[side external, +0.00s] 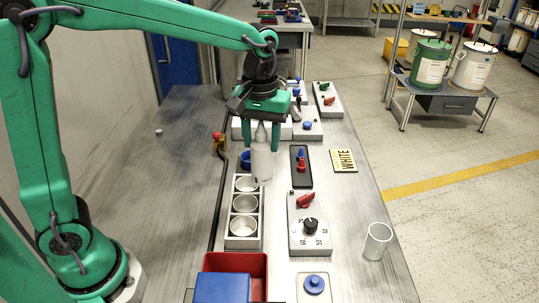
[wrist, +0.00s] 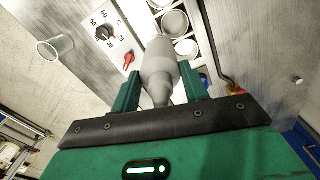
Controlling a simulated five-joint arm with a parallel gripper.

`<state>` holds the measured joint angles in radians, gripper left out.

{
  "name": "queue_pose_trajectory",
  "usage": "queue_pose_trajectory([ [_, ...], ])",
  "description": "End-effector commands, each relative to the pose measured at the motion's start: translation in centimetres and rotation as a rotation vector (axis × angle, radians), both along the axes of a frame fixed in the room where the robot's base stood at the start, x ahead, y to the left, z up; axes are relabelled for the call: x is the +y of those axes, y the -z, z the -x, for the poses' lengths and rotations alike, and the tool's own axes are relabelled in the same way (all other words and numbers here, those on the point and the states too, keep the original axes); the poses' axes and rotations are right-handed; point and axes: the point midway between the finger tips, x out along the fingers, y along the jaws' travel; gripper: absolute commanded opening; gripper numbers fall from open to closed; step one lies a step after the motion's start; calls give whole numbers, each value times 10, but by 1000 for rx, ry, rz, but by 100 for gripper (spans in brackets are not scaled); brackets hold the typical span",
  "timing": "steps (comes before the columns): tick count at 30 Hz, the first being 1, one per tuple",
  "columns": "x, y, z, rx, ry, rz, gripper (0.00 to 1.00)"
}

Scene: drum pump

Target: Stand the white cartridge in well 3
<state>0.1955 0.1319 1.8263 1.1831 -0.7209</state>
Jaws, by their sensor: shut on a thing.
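The white cartridge (side external: 262,163) is upright, a pale bottle shape with a tapered top. My gripper (side external: 262,138) is shut on its upper part. In the wrist view the cartridge (wrist: 159,68) sits between the two green fingers of my gripper (wrist: 158,88). The grey well rack (side external: 243,242) has three round wells in plain view, which look empty. The cartridge's lower end overlaps the rack's far right corner in the side view; its height above the rack is unclear. The rack also shows in the wrist view (wrist: 164,38). I cannot read any well numbers.
A panel with a red lever and black knob (side external: 310,240) stands right of the rack. A clear cup (side external: 377,241) is at the right edge. A yellow WHITE card (side external: 344,160) lies at right. The left table is mostly clear.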

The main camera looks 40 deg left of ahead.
Motion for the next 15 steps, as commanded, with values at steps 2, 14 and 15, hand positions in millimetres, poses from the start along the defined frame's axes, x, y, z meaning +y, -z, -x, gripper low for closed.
queue_pose_trajectory([
  [2,-10,-2,16,-3,4,1,4],
  [14,-26,-3,48,-1,-2,0,4],
  [15,-26,-2,48,-1,-2,0,4],
])
